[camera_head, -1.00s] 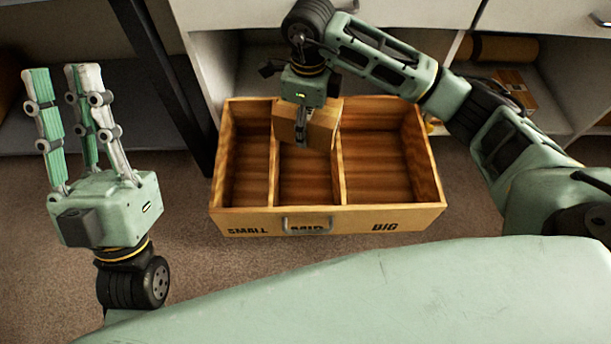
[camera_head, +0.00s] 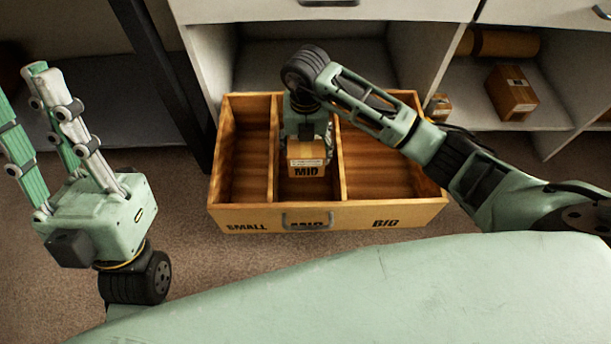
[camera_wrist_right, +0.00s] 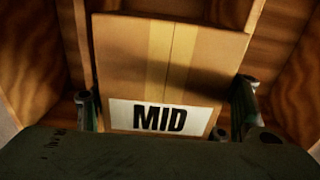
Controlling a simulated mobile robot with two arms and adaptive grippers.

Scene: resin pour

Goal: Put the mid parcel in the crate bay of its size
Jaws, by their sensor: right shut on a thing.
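The mid parcel (camera_head: 305,160) is a brown cardboard box with a white label and the word MID. It also shows large in the right wrist view (camera_wrist_right: 172,62). It is inside the middle bay of the wooden crate (camera_head: 262,219), the bay marked MID. My right gripper (camera_head: 305,138) is shut on the parcel, pointing down in that bay. Its fingers show on both sides of the parcel in the wrist view. Whether the parcel touches the bay floor cannot be told. My left gripper (camera_head: 40,135) is open and empty, left of the crate, fingers up.
A larger parcel (camera_head: 511,92) and a small parcel (camera_head: 438,107) are on the low shelf at right, with a brown roll (camera_head: 505,44) behind. The crate's small and big bays are empty. A dark post (camera_head: 165,75) stands left of the crate.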

